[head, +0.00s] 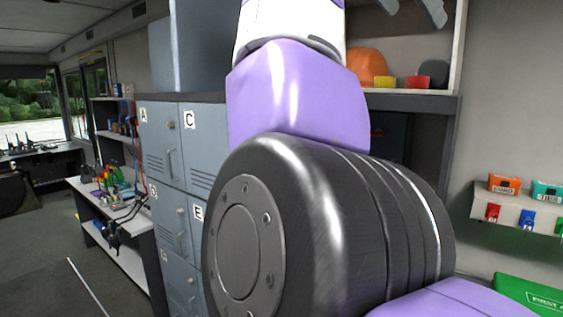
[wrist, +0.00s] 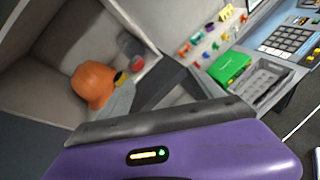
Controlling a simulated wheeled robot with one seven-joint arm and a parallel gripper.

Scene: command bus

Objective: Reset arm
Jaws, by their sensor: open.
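My gripper (head: 411,9) shows only in part at the top of the head view. Two grey finger-like ends stand apart there, in front of the upper shelf, with nothing seen between them. My purple and black arm links fill the middle of the head view and hide what is behind them. In the wrist view, the purple hand body with a small lit indicator spans the bottom, and no held object shows.
An orange helmet (head: 366,67) sits on a shelf (head: 415,102) behind my arm; it also shows in the wrist view (wrist: 94,84). Grey lockers (head: 160,145) stand at left. A green first aid box (head: 530,294) is at lower right. Open floor (head: 50,265) lies at left.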

